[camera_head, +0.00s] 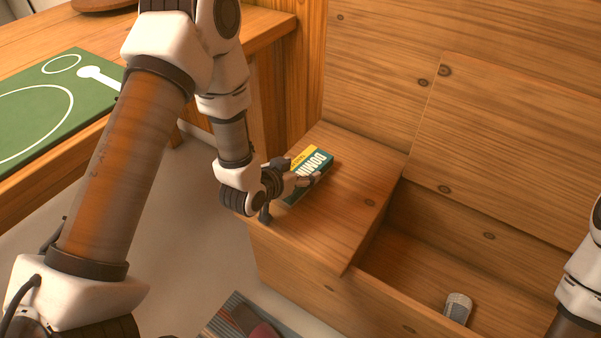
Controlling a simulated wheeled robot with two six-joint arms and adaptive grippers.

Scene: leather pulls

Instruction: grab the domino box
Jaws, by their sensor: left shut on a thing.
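The domino box (318,161) is a small teal and yellow box with white lettering. It lies on the raised wooden ledge at the left of the large wooden chest. My left gripper (304,175) reaches in from the left at ledge height and is shut on the box, with its fingers covering part of the box's middle. The yellow edge and the far end of the box show past the fingers. My right arm (583,285) shows only at the right edge, and its gripper is out of the picture.
The wooden chest (300,270) has an open compartment right of the ledge, with a small grey object (457,308) on its floor. A wooden table with a green mat (40,110) stands at left. A striped item (240,318) lies on the floor in front.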

